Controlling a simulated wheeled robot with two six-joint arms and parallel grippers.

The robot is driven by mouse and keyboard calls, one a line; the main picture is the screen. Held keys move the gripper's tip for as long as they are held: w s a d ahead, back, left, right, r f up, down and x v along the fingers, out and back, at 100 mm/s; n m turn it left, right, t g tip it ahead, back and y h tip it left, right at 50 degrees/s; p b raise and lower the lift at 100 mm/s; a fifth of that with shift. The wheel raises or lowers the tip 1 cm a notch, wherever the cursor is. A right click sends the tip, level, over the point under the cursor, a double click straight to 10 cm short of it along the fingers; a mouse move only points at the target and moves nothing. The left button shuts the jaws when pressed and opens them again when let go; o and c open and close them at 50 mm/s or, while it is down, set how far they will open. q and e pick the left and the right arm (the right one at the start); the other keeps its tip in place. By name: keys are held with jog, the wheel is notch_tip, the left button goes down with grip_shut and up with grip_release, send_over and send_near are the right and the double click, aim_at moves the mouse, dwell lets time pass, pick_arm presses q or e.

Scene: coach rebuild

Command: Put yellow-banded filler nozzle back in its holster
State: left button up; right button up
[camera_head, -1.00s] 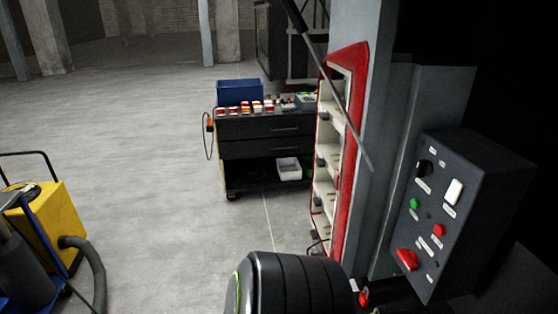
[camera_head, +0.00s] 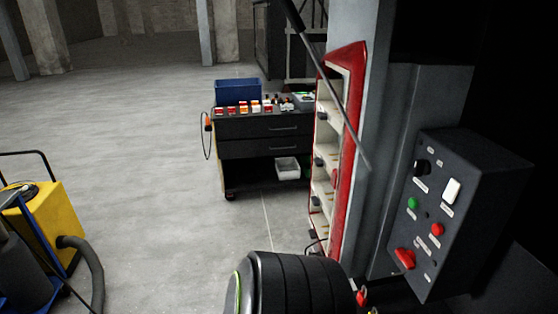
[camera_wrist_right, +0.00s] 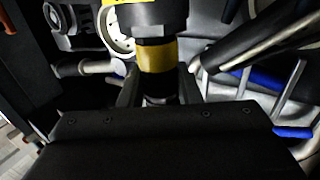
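In the right wrist view, the yellow-banded filler nozzle (camera_wrist_right: 156,55) stands upright between the two fingers of my right gripper (camera_wrist_right: 158,88). It has a black body with a wide yellow band, and the fingers sit close against both sides below the band. Its upper end runs out of the picture and its lower end is hidden behind the gripper body. I cannot pick out the holster for certain in either view. My left gripper is out of view.
A black control box (camera_head: 455,215) with buttons stands at the right, beside a red-framed shelf (camera_head: 345,150). A dark tool trolley (camera_head: 265,130) and a yellow machine (camera_head: 50,220) stand on open floor. A pale ring (camera_wrist_right: 112,35) and grey pipes (camera_wrist_right: 265,38) crowd the nozzle.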

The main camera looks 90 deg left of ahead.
grip_shut()
jog(key=shift+r+p, duration=2.05)
jog(key=shift+r, duration=0.3)
